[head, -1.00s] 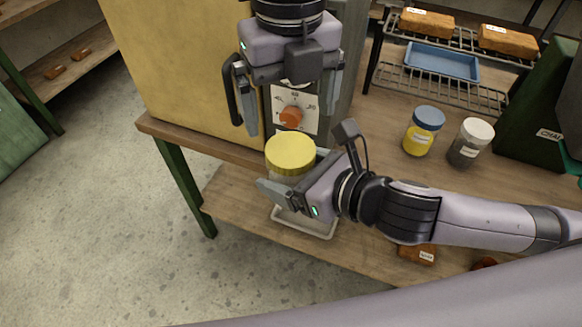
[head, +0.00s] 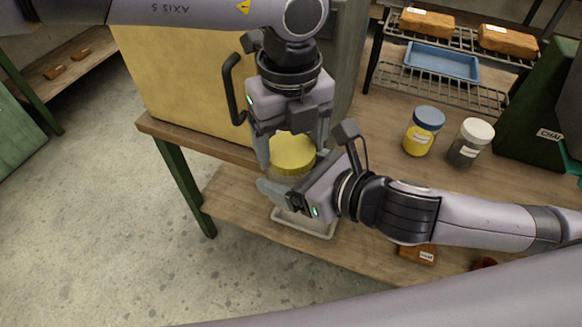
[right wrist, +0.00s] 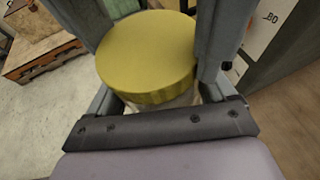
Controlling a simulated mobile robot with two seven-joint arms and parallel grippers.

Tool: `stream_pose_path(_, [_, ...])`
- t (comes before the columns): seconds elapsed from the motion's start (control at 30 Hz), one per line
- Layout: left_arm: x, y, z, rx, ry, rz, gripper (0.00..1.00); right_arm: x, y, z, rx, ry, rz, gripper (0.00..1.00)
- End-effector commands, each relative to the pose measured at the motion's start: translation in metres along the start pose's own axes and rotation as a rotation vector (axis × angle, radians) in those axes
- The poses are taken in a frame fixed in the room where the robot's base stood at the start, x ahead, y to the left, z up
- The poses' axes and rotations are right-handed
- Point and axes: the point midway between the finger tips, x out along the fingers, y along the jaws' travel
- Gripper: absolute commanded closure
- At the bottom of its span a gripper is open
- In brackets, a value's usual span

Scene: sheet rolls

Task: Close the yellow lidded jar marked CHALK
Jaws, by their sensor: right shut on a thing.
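The jar with the yellow lid (head: 292,153) is held up in front of the bench; in the right wrist view the round lid (right wrist: 147,52) sits on top of a pale jar body (right wrist: 180,103). No CHALK marking on the jar is readable. My right gripper (head: 285,192) is shut on the jar body, below the lid. My left gripper (head: 291,150) points down from above, its open fingers on either side of the lid. In the right wrist view its fingers stand close to the lid's edge; whether they touch is unclear.
A pale tray (head: 318,227) lies on the lower shelf beneath the jar. A blue-lidded jar (head: 424,130) and a white-lidded jar (head: 470,141) stand on the right of the bench. A yellow cabinet (head: 185,85) is behind my left gripper. A blue tray (head: 442,62) sits on the rack.

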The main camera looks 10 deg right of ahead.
Motion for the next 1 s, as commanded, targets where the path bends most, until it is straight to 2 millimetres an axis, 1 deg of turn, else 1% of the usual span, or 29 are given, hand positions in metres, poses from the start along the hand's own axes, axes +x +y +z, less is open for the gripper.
stream_pose_path(0.17, [0.0,0.0003,-0.0001,0.034,0.001,0.001,0.61,-0.0001,-0.0004,0.0011,0.0,-0.002,-0.001,1.0])
stream_pose_path(0.3, [0.0004,0.0004,-0.0001,0.177,0.002,0.002,0.61,-0.0001,-0.0006,0.001,0.0,-0.002,-0.002,1.0])
stream_pose_path(0.43, [0.0001,0.0004,0.0002,0.274,0.0,0.002,0.61,-0.0001,-0.0007,0.0009,-0.001,-0.002,-0.002,1.0])
stream_pose_path(0.73, [0.0,0.0007,0.0006,0.293,0.0,0.003,0.61,-0.0001,-0.0009,0.0008,0.0,-0.002,-0.002,1.0])
stream_pose_path(0.77, [0.0,0.0007,0.0006,0.293,0.0,0.003,0.18,-0.0001,-0.0009,0.0008,0.0,-0.002,-0.003,1.0])
stream_pose_path(0.8, [0.0,0.0007,0.0006,0.292,0.0,0.003,0.05,-0.0001,-0.0009,0.0008,-0.001,-0.002,-0.002,1.0])
stream_pose_path(0.83, [-0.0001,0.0006,0.0005,0.292,0.0,0.003,0.0,-0.0001,-0.0008,0.0009,-0.001,-0.002,-0.002,1.0])
stream_pose_path(1.0, [-0.0003,-0.0006,-0.0004,0.293,0.001,-0.001,0.0,-0.0002,0.0004,0.0014,-0.001,-0.004,0.001,1.0])
